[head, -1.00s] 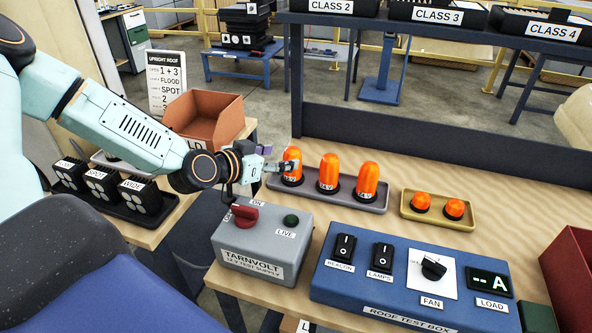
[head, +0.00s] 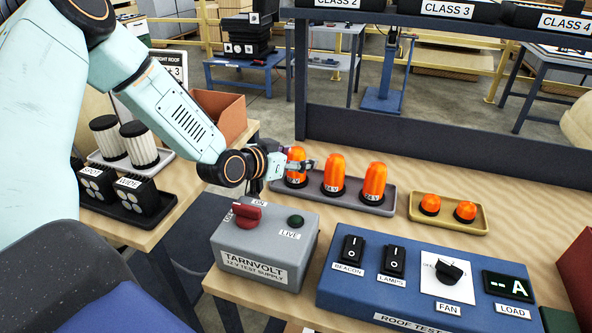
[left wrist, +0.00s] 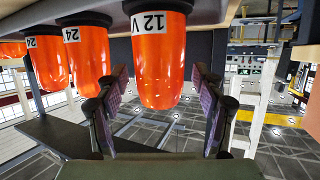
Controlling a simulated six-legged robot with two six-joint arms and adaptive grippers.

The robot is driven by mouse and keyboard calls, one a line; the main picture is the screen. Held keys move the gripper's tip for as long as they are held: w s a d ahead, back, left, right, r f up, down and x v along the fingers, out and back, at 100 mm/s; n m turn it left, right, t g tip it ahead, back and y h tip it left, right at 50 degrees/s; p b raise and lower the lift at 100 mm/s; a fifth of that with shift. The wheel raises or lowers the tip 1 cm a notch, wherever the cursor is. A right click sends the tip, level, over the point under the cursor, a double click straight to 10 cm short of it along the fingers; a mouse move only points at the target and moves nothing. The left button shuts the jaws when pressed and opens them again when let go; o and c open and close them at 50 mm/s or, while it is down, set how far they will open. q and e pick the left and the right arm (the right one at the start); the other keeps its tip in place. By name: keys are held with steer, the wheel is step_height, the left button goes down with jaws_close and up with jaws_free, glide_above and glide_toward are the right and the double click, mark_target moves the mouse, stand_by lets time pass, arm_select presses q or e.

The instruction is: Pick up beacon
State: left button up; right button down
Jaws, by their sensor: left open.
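Three tall orange beacons with black bases stand in a row on a grey tray (head: 329,192): the left one (head: 297,155), the middle one (head: 334,173) and the right one (head: 374,180). In the left wrist view the nearest beacon (left wrist: 160,62) is labelled 12 V; the two beyond it (left wrist: 88,55) (left wrist: 46,60) carry labels reading 24. My left gripper (head: 303,165) is at the left beacon and partly covers it. In the left wrist view my open fingers (left wrist: 162,95) stand on either side of the 12 V beacon, with gaps visible. My right gripper is out of view.
A yellow tray (head: 449,213) holds two short orange beacons. In front stand the grey test supply (head: 262,250) and the blue roof test box (head: 345,290). A dark upright panel (head: 420,150) backs the bench. A brown bin (head: 222,112) is behind my arm.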

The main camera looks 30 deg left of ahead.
arm_select(q)
steer(key=shift+s+d+r, duration=0.1)
steer(key=shift+d+r, duration=0.05)
steer(key=shift+c, duration=0.6)
steer(key=shift+w+f, duration=0.2)
steer(key=c, duration=0.4)
steer(key=shift+s+r, duration=0.15)
steer(key=c, duration=0.9)
